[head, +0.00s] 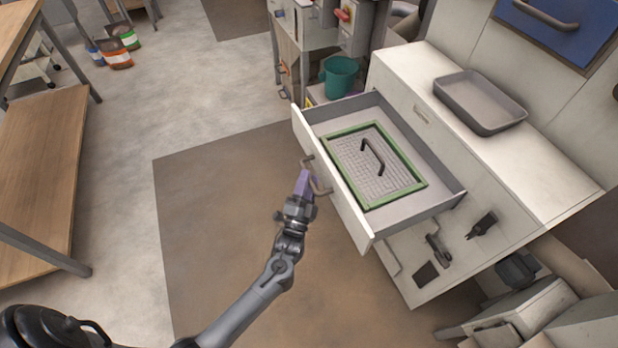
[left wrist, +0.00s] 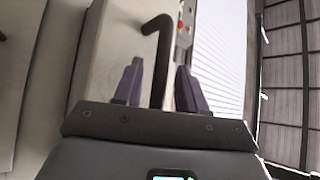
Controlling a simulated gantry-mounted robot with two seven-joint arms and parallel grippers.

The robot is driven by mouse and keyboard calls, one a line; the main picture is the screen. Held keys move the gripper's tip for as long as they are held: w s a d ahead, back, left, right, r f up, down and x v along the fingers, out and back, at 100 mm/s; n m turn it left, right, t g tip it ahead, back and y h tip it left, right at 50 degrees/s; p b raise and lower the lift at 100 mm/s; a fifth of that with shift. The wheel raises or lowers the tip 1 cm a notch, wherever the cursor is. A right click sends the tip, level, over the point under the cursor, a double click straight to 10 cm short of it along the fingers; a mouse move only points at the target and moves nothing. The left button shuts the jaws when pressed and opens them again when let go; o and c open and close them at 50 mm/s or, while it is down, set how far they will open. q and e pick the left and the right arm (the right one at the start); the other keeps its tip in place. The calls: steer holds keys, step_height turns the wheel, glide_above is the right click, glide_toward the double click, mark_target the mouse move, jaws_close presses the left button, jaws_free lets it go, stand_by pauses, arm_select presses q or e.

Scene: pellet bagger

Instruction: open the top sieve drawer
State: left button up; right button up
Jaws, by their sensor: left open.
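The top sieve drawer (head: 345,210) of the white cabinet stands pulled out, with its grey inside showing. A green-framed sieve (head: 375,165) with a dark handle on its mesh lies in it. The drawer's bar handle (head: 318,180) is on its front face. My left gripper (head: 307,178) is at this handle. In the left wrist view the fingers (left wrist: 158,85) are apart, with the dark handle (left wrist: 157,60) between them; I cannot tell if they touch it. My right gripper is not seen.
A grey tray (head: 480,102) sits on the cabinet top. Black tools (head: 482,225) show below the drawer. A green bucket (head: 339,76) stands behind it. A wooden-shelved bench (head: 40,170) is at left. The floor between is clear.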

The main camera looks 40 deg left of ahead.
arm_select(q)
steer(key=p+v, duration=0.1)
steer(key=v, duration=0.8)
steer(key=shift+s, duration=0.35)
steer(key=shift+d+f, duration=0.1)
steer(key=shift+f, duration=0.05)
